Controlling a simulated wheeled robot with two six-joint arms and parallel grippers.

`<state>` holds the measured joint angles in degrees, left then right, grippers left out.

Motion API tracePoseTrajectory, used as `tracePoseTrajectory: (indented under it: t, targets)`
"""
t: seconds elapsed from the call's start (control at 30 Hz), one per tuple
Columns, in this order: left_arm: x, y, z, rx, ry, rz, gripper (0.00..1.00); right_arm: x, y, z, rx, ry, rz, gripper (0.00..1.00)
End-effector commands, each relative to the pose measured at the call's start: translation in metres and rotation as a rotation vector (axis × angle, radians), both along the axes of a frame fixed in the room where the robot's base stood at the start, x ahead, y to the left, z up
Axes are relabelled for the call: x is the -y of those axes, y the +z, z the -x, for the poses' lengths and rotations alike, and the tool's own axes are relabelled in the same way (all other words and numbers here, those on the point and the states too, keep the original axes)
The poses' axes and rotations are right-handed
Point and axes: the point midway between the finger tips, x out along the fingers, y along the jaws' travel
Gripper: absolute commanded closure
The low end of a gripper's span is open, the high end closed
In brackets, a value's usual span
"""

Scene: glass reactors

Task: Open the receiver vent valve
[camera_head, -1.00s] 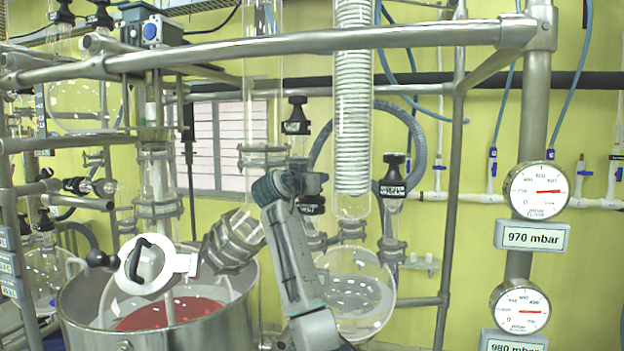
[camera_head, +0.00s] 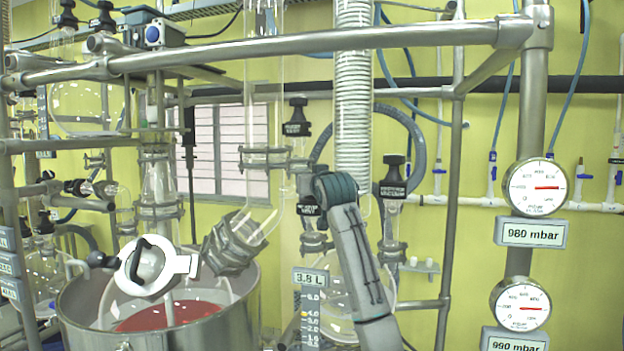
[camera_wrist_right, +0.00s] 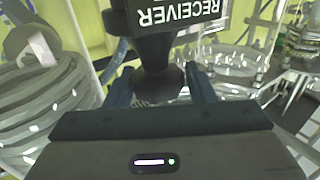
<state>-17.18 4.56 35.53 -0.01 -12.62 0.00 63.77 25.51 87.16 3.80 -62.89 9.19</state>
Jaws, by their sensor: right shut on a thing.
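The receiver vent valve has a black knob and a black label plate (camera_head: 309,204), standing above the round glass receiver (camera_head: 340,293). My right gripper (camera_head: 318,186) comes up from the lower right in the head view and is at this knob, partly covering it. In the right wrist view the black knob (camera_wrist_right: 158,82) sits between the two dark fingers of my right gripper (camera_wrist_right: 162,88), which are shut on it. The plate there (camera_wrist_right: 180,10) reads RECEIVER upside down. The knob's exact turn angle is hard to tell. My left gripper is not in view.
A similar black valve labelled for vacuum (camera_head: 393,189) stands close on the right. Another black-topped valve (camera_head: 297,128) is behind. A metal rail (camera_head: 320,40) crosses above. The upper gauge display (camera_head: 535,233) reads 980 mbar, the lower (camera_head: 514,341) 990 mbar.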

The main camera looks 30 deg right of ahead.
Motion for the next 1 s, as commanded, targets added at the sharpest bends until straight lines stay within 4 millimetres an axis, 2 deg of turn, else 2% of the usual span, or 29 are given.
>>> tracePoseTrajectory:
  t: [0.17,0.2,0.23,0.6,1.0]
  targets:
    - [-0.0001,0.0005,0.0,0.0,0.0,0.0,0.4,-0.0002,0.0043,0.0007,0.008,0.002,0.004,0.7]
    - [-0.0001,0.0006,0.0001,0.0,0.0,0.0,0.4,-0.0002,0.0046,0.0007,0.008,0.002,0.004,0.42]
    - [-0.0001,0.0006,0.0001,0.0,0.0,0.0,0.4,-0.0002,0.0047,0.0007,0.008,0.002,0.004,0.4]
    - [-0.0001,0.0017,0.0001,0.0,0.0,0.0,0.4,-0.0003,0.005,0.0002,0.008,-0.016,0.002,0.4]
    - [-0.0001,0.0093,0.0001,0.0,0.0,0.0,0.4,-0.0019,0.0041,-0.0009,0.005,-0.313,-0.001,0.4]
